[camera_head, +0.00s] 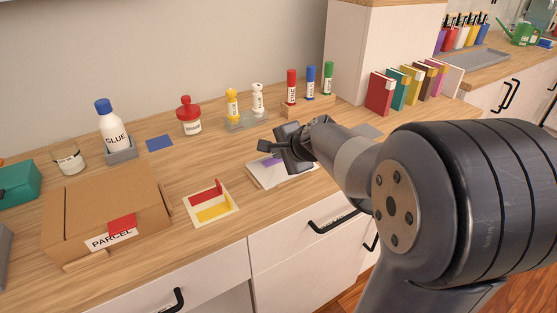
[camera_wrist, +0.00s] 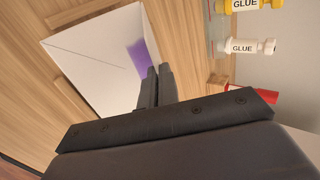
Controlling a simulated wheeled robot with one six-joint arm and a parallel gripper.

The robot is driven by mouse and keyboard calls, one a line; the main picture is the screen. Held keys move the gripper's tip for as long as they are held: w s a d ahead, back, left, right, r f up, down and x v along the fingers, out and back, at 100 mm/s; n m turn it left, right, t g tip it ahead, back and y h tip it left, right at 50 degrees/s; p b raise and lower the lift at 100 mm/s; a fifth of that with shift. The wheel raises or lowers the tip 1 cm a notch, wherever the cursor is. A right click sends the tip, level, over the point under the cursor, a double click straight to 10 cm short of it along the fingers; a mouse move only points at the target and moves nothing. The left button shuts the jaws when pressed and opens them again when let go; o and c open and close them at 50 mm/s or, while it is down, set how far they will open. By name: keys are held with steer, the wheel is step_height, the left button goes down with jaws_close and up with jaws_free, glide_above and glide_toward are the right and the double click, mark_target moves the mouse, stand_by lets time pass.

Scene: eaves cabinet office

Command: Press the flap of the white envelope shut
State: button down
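The white envelope (camera_head: 267,181) lies on the wooden counter near its front edge, partly hidden by my gripper in the head view. A purple patch shows on it. In the wrist view the envelope (camera_wrist: 97,57) shows a thin diagonal seam and the purple patch by its right edge. I cannot tell how far its flap stands up. My gripper (camera_head: 284,147) is over the envelope's far side. In the wrist view its fingers (camera_wrist: 156,78) are together, with nothing seen between them, and overlap the envelope's edge near the purple patch. I cannot tell whether they touch it.
A cream card (camera_head: 190,204) with red and yellow parts lies to the left. A cardboard parcel (camera_head: 75,203), glue bottle (camera_head: 113,127), red jar (camera_head: 189,118) and glue sticks in holders (camera_head: 248,120) stand farther left and behind. Books (camera_head: 380,94) stand at right.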

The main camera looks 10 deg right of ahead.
steer(key=shift+s+d+f+t+b, duration=0.2)
steer(key=shift+f+t+b, duration=0.5)
steer(key=shift+b, duration=2.95)
steer(key=shift+s+a+r+y+b, duration=0.15)
steer(key=shift+y+b, duration=0.15)
steer(key=shift+b, duration=0.5)
steer(key=shift+r+t, duration=0.1)
steer(key=shift+t, duration=0.2)
steer(key=c, duration=1.7)
jaws_free()
steer(key=shift+r+p, duration=0.15)
steer(key=shift+p, duration=0.5)
steer(key=shift+r+g+p, duration=0.2)
steer(key=shift+g+p, duration=0.2)
steer(key=shift+p, duration=1.2)
